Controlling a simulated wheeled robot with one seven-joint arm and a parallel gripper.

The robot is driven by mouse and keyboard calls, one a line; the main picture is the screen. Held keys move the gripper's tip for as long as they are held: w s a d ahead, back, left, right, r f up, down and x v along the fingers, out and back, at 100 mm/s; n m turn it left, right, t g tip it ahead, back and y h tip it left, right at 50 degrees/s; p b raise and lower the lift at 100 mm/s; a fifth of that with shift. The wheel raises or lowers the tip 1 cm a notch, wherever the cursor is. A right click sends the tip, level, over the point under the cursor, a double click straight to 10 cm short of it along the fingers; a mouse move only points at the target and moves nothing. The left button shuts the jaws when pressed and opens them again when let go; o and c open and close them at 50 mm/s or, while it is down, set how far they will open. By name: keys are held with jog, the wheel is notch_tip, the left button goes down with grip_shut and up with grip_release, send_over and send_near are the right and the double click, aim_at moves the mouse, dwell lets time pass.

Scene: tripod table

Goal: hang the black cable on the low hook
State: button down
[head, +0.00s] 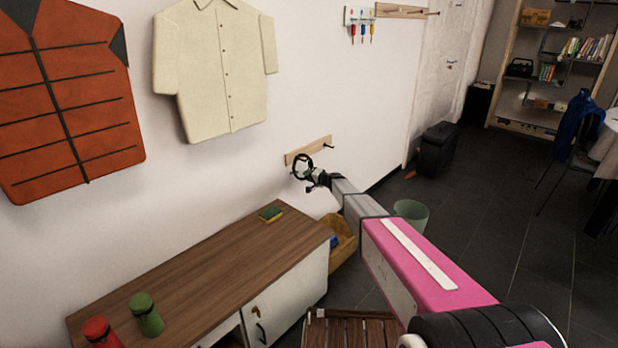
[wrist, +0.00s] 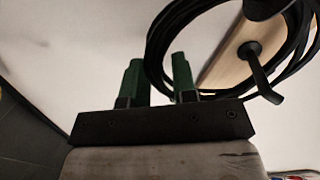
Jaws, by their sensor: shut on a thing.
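The black cable (head: 295,169) is a coiled loop held up by the wall at my gripper (head: 307,174). In the wrist view, the coil (wrist: 152,50) passes at my green fingers (wrist: 157,75), which are shut on its edge. The low hook rail (head: 293,157) is a short wooden board on the wall just behind the coil, with a dark hook (head: 328,146) at its right end. The wrist view shows the wooden board (wrist: 222,58) and a black hook (wrist: 262,72) within the coil's outline. I cannot tell whether the coil touches a hook.
A higher hook rail (head: 392,10) is at the upper right. A cabinet (head: 200,266) with a sponge (head: 271,214) and bottles stands below left. A yellow crate (head: 343,245) and a green bin (head: 411,213) stand below my arm. A shirt (head: 215,75) hangs left.

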jog(key=c, duration=0.8)
grip_release()
jog(key=v, duration=1.1)
jog(key=s+d+n+g+h, duration=0.1)
jog(key=s+d+g+h, duration=0.2)
jog(key=s+d, duration=0.4)
jog(key=s+d+n+g+h, duration=0.1)
jog(key=s+d+g+h, duration=0.2)
jog(key=s, duration=2.1)
jog(key=s+d+n+g+h, duration=0.1)
jog(key=s+d+g+h, duration=0.2)
jog(key=s+d+h, duration=0.3)
jog(key=shift+s+d+r+g, duration=0.1)
jog(key=shift+s+d, duration=0.8)
jog(key=shift+s, duration=0.8)
jog(key=shift+s+d+g, duration=0.1)
jog(key=shift+s+d, duration=0.75)
jog(key=shift+s, duration=0.85)
jog(key=shift+s+d+g, duration=0.1)
jog(key=shift+s+d, duration=0.8)
jog(key=shift+s, duration=0.85)
